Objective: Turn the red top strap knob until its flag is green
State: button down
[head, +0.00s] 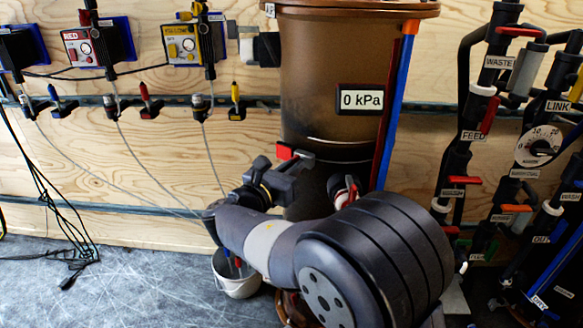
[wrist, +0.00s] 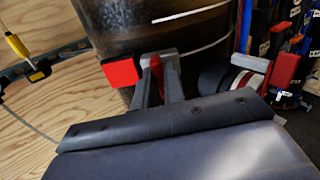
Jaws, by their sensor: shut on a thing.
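The red top strap knob (wrist: 156,66) shows as a narrow red piece between the fingers of my gripper (wrist: 158,60) in the wrist view. My gripper is shut on it, and the fingers hide most of it. Just left of the fingers is a square red flag (wrist: 122,72) against the brown filter vessel (wrist: 165,25). In the head view the red flag (head: 284,151) shows at the lower front of the vessel (head: 325,75), beside my gripper (head: 303,160). The flag is red, with no green visible on it.
Red and blue tubes (head: 398,100) run down the vessel's right side. A white bucket (head: 238,284) stands below my arm. Valved pipes (head: 462,155) crowd the right.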

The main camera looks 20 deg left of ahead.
dwell(0.4)
jog(key=shift+d+m+b, duration=0.1)
jog(key=shift+m+b, duration=1.45)
jog(key=shift+m, duration=1.25)
jog(key=c, duration=1.5)
grip_release()
jog(key=shift+s, duration=0.15)
